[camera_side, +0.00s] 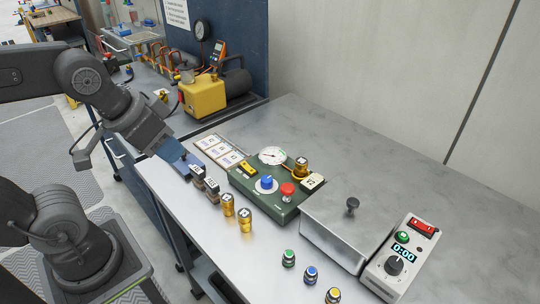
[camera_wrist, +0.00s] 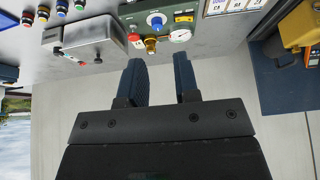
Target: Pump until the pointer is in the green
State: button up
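A round white gauge (camera_side: 272,155) sits at the back of a green panel box (camera_side: 264,203) on the bench. It also shows in the wrist view (camera_wrist: 180,36). Its pointer and coloured zones are too small to read. The panel carries a blue knob (camera_side: 266,182), a red mushroom button (camera_side: 287,188) and a brass fitting (camera_side: 301,167). In the wrist view the red button (camera_wrist: 134,37) and blue knob (camera_wrist: 156,20) lie beyond the fingers. I cannot tell which part is the pump. My gripper (camera_wrist: 159,68) is open and empty, with its blue fingers apart, left of the panel in the side view.
Black and brass-coloured cylinders (camera_side: 228,204) stand before the panel. A grey lidded box (camera_side: 346,230) and a white timer box (camera_side: 401,262) reading 0:00 stand right. Coloured buttons (camera_side: 311,275) line the front edge. A yellow machine (camera_side: 203,96) is behind. The back right bench is clear.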

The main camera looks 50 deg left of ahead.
grip_shut()
dwell(1.4)
